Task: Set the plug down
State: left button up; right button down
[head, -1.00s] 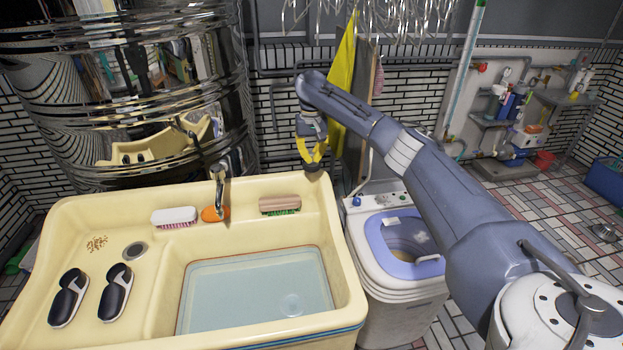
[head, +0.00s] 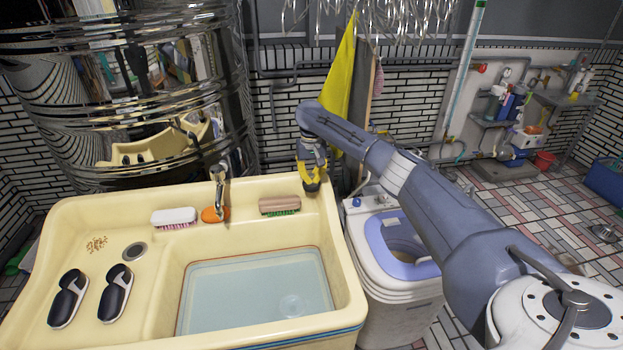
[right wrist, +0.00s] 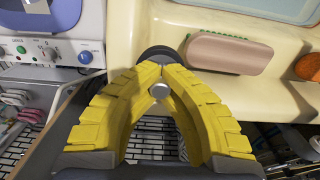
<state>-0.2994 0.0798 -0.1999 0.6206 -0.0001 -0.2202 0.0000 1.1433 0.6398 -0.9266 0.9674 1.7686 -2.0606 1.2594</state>
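My right gripper (head: 312,186) points down at the back right corner of the cream sink (head: 331,230) in the head view. In the right wrist view its yellow fingers (right wrist: 160,70) are closed together at the tips on the plug. The plug (right wrist: 158,50) shows as a dark round edge just beyond the fingertips, over the sink's corner; the fingers hide most of it. I cannot tell whether it touches the rim. A small grey round piece (right wrist: 158,91) shows between the fingers. My left gripper is not in view.
A brown-backed brush (head: 280,204) lies on the sink ledge close by, with an orange item (head: 214,214), a white brush (head: 174,216) and the tap (head: 220,180) farther left. A washing machine (head: 395,300) stands right of the sink. Two dark-and-white items (head: 116,293) lie at left.

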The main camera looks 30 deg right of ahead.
aim_at(311, 175)
jog(key=shift+f, duration=0.4)
jog(key=c, duration=2.1)
grip_release()
jog(key=o, duration=0.5)
jog(key=shift+r, duration=0.1)
notch_tip(311, 175, up, 13)
jog(key=shift+f, duration=0.2)
